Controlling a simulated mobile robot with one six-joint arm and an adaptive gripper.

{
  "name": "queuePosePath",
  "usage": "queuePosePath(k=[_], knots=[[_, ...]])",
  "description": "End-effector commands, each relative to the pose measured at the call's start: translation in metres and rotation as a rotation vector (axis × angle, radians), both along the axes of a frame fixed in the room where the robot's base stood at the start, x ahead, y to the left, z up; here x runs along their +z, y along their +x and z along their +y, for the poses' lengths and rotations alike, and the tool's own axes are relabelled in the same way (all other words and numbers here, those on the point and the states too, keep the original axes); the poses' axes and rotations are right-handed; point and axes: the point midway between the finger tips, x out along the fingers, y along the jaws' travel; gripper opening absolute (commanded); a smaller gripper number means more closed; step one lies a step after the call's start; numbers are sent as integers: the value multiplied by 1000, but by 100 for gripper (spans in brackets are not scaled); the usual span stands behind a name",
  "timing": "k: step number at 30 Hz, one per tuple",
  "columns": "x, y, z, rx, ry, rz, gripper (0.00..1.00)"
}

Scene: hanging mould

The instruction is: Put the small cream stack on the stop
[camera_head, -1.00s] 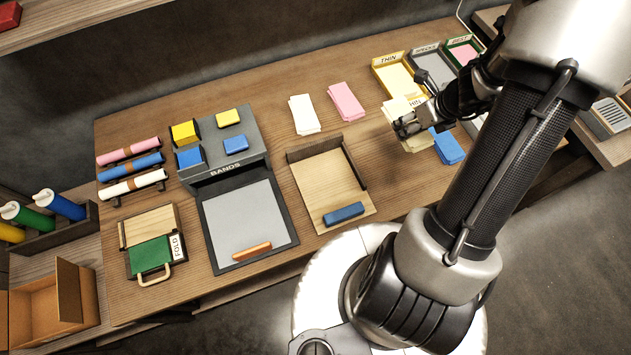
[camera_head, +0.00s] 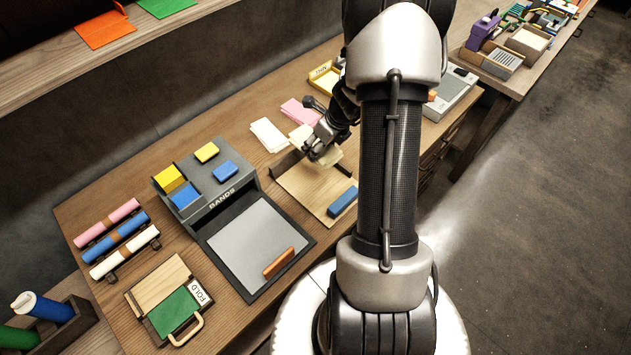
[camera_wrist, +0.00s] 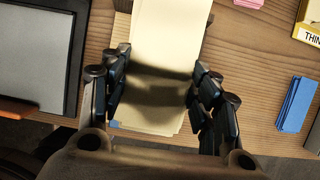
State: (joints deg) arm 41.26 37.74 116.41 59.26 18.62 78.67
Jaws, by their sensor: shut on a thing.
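The small cream stack (camera_wrist: 166,40) is between the fingers of my gripper (camera_wrist: 160,92) in the wrist view, with a finger against each long side. My gripper (camera_head: 318,150) is shut on it, and cream paper (camera_head: 299,134) shows beside the fingers in the head view. The stop (camera_head: 308,193) is a pale wooden board with dark raised edges at its back. In the head view, my gripper and the stack are over its back part. I cannot tell whether the stack touches the board. My fingers and arm hide part of the back and right edges.
A blue block (camera_head: 342,201) lies on the board's front. A white stack (camera_head: 268,134) and a pink stack (camera_head: 299,111) lie behind it. The grey BANDS stand (camera_head: 217,207) is left. A blue stack (camera_wrist: 296,103) lies right in the wrist view.

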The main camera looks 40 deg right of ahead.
Motion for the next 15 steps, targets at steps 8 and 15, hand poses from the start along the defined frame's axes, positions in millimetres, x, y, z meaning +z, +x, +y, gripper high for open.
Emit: queuePosePath(k=[8, 15], knots=[[-82, 0, 0, 0, 1, 1, 31], [-106, 0, 0, 1, -1, -1, 31]])
